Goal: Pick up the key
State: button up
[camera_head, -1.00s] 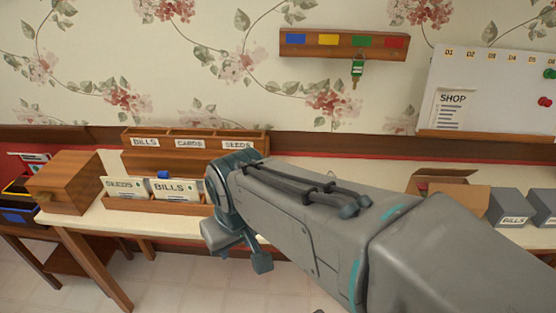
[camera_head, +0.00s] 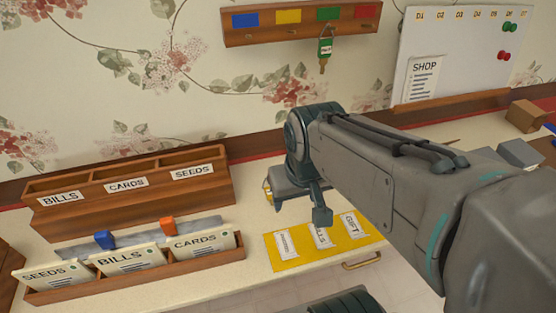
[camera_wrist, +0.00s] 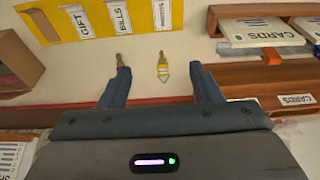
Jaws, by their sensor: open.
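A key with a yellow tag (camera_wrist: 163,68) lies on the pale desktop in the wrist view. My gripper (camera_wrist: 160,76) is open around it in that view, one finger to each side, with nothing held; I cannot tell its height above the desk. In the head view a bit of yellow (camera_head: 267,189) shows beside my gripper (camera_head: 303,206), mostly hidden by it. A small brass piece (camera_wrist: 120,60) shows by the left finger.
A yellow mat with labels (camera_head: 290,262) lies close to my gripper. A wooden sorter (camera_head: 130,205) and a card tray (camera_head: 215,262) stand to the left. A whiteboard (camera_head: 455,45) hangs at the back.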

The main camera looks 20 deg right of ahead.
jog(key=w+f+g+b, duration=0.1)
jog(key=w+f+b, duration=0.3)
jog(key=w, duration=0.5)
jog(key=w+f+b, duration=0.3)
jog(key=w+f, duration=0.2)
jog(key=w, duration=0.3)
jog(key=f, duration=0.2)
jog(key=w+f, duration=0.1)
jog(key=f, duration=0.2)
jog(key=w+f+b, duration=0.1)
jog(key=f, duration=0.2)
jog(key=shift+w+d, duration=0.1)
jog(key=shift+d, duration=0.25)
jog(key=shift+w+a+f, duration=0.1)
jog(key=shift+w+f, duration=0.2)
jog(key=shift+f, duration=0.6)
jog(key=shift+w+f, duration=0.25)
jog(key=shift+f, duration=0.7)
jog(key=shift+w+a+f, duration=0.1)
jog(key=shift+w+f, duration=0.2)
jog(key=shift+f, duration=0.6)
jog(key=c, duration=1.1)
